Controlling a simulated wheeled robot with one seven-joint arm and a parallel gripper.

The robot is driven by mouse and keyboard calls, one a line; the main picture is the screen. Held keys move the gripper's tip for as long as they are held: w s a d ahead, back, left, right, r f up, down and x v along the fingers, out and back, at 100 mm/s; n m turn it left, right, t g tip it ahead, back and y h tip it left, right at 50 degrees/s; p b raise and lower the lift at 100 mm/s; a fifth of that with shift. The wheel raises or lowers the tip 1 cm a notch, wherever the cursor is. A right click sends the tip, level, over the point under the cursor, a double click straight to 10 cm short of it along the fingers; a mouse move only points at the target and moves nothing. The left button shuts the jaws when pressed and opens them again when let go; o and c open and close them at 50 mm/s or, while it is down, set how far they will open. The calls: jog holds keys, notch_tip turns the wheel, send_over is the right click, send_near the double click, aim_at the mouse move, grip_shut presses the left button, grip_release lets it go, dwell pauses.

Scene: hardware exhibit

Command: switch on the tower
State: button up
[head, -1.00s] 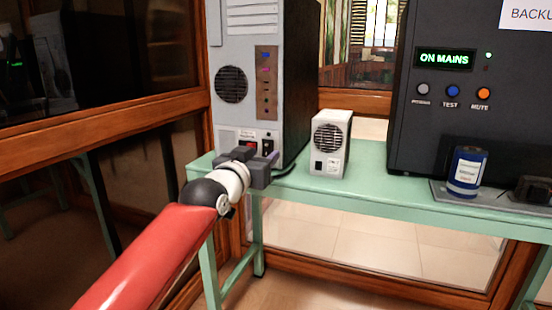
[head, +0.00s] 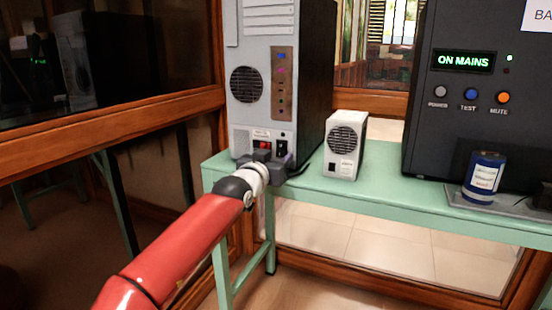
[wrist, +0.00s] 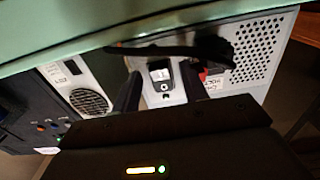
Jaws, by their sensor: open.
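The grey tower (head: 262,100) stands at the left end of the green bench, its rear panel facing me. Low on that panel are a red rocker switch (head: 264,144) and, right of it, a black fitting in a pale frame (head: 282,147). My gripper (head: 276,162) is open just in front of the panel's bottom. In the wrist view, upside down, the fingers (wrist: 160,92) straddle the black fitting (wrist: 160,72). The red switch (wrist: 203,76) is partly hidden by the right finger. Contact cannot be told.
A black cable (wrist: 160,50) runs along the tower's base. A small white vented box (head: 346,146) stands to its right. Farther right are a black backup unit (head: 470,110) reading ON MAINS and a blue can (head: 484,176). The green bench (head: 400,200) is clear between.

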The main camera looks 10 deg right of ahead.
grip_shut()
jog(key=f+b, duration=0.1)
jog(key=b, duration=0.2)
jog(key=shift+t+b, duration=0.3)
jog(key=shift+b, duration=0.1)
jog(key=t+h+b, duration=0.1)
jog(key=b, duration=0.3)
jog(key=shift+w+d+f, duration=0.1)
jog(key=shift+b, duration=0.7)
jog(key=shift+r+h, duration=0.25)
jog(key=shift+h, duration=0.05)
jog(key=shift+r, duration=0.1)
grip_release()
